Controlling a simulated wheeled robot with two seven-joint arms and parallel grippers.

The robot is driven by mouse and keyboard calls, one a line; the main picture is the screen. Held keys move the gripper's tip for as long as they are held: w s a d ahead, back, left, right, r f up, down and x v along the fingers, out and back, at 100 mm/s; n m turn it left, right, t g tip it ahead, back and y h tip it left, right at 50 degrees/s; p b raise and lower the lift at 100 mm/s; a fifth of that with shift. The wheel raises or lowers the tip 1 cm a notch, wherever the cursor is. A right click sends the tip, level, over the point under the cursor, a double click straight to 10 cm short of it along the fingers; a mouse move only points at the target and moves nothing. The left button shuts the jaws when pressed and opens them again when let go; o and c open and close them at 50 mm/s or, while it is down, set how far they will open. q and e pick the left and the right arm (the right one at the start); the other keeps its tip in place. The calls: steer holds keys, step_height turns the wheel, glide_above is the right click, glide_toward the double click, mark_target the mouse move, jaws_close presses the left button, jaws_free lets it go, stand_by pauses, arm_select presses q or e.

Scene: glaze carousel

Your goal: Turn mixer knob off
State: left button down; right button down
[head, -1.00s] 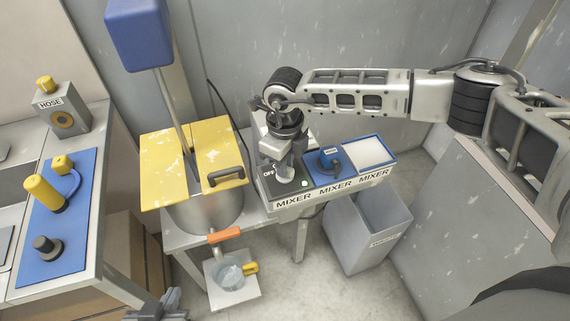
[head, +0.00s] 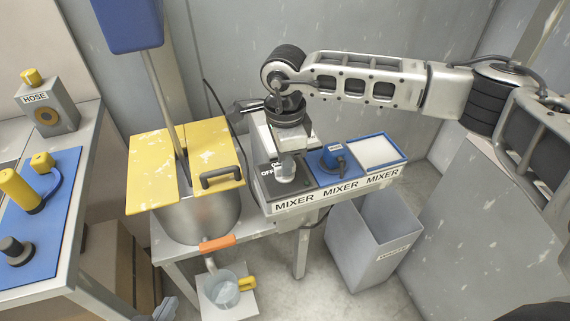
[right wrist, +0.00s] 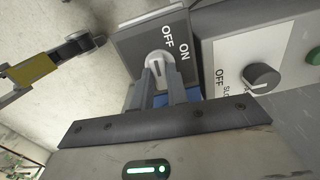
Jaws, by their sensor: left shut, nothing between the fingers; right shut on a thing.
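The mixer knob (right wrist: 158,60) is pale, with a line mark, on a dark panel (right wrist: 121,46) lettered OFF and ON. In the right wrist view my right gripper (right wrist: 161,75) is shut on the knob, one finger on each side. The knob's mark runs roughly along the fingers; which label it is set to is hard to tell. In the head view my right gripper (head: 286,170) comes down over this panel at the left end of the MIXER box (head: 340,190) and hides most of the knob. My left gripper (head: 165,308) shows only partly at the bottom edge, shut and empty.
A yellow-lidded steel drum (head: 197,216) stands left. A grey waste bin (head: 372,240) stands below. A glass vessel (head: 223,290) sits under the orange-handled tap (head: 217,243).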

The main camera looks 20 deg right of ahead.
steer(key=shift+n, duration=0.4)
steer(key=shift+r, duration=0.1)
steer(key=c, duration=1.4)
jaws_free()
steer(key=shift+b, duration=0.3)
step_height(320, 180, up, 16)
steer(key=shift+f, duration=0.1)
steer(key=shift+s, duration=0.1)
